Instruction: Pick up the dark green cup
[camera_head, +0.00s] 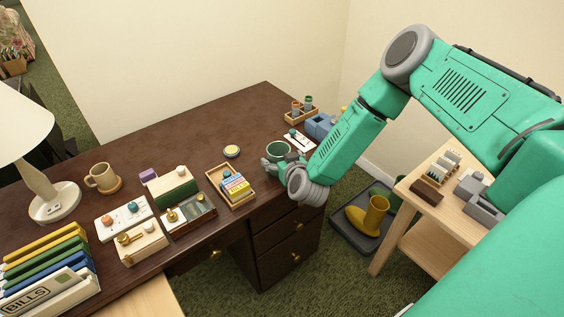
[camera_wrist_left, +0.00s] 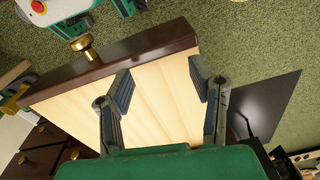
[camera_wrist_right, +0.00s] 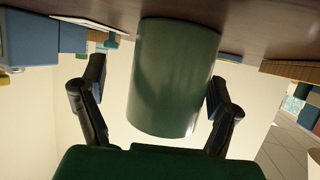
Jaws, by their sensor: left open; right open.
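The dark green cup (camera_head: 279,149) stands on the dark wooden desk (camera_head: 150,144) near its right end. In the right wrist view the cup (camera_wrist_right: 172,75) fills the space between the fingers of my right gripper (camera_wrist_right: 155,88). That view is upside down, with the desk top along its upper edge. The fingers stand apart on both sides of the cup, with visible gaps. In the head view my right gripper (camera_head: 281,162) is at the cup's near side and partly hides it. My left gripper (camera_wrist_left: 160,82) is open and empty, over an open light-wood drawer (camera_wrist_left: 165,118).
Blue blocks (camera_head: 319,125) and a small rack (camera_head: 301,110) stand behind the cup. A tan mug (camera_head: 103,178) and lamp (camera_head: 44,195) are further left.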

